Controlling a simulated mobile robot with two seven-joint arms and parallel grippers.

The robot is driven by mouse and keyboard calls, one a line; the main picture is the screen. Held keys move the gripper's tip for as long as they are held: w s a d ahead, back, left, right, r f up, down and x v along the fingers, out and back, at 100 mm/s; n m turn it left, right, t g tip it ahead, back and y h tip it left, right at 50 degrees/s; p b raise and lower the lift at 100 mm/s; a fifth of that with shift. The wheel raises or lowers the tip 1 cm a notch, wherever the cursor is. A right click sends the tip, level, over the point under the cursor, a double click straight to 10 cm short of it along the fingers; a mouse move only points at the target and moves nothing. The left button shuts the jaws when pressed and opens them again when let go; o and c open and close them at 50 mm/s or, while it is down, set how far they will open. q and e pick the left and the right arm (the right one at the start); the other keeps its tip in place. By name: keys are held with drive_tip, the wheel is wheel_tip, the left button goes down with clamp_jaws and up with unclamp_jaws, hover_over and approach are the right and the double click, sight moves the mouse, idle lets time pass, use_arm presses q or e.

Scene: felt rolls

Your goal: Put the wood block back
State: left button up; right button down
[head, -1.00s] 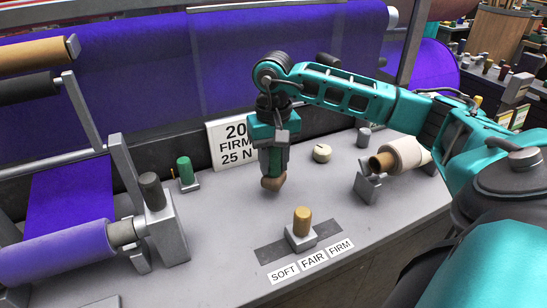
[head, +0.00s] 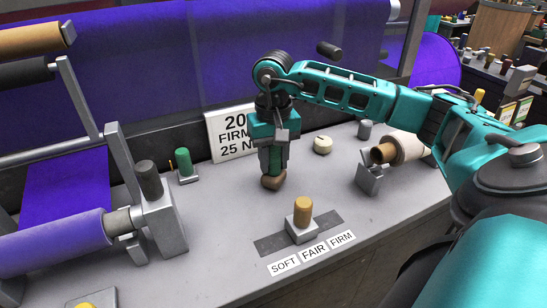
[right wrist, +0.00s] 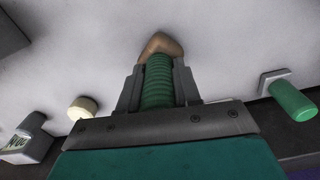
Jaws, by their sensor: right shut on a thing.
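The wood block (head: 272,183) is a small brown block with slanted faces at the lower end of a green ribbed grip. My right gripper (head: 272,165) points down over the grey counter and is shut around that green grip. In the right wrist view the green ribbed grip (right wrist: 158,80) lies between the two fingers, and the wood block (right wrist: 160,45) sticks out beyond them. The block is very low over the counter; I cannot tell whether it touches. My left gripper is not in view.
A tan peg in a grey block (head: 302,213) stands on a dark strip in front, behind SOFT, FAIR, FIRM labels (head: 313,252). A white sign (head: 230,140) stands behind the gripper. A green peg (head: 183,162), cream knob (head: 322,144) and roll holder (head: 370,178) stand around it.

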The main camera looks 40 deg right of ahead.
drive_tip(key=shift+f, duration=0.3)
drive_tip(key=c, duration=0.7)
unclamp_jaws()
wheel_tip(320, 180, up, 13)
drive_tip(key=shift+f+p, duration=0.1)
drive_tip(key=shift+p, duration=0.3)
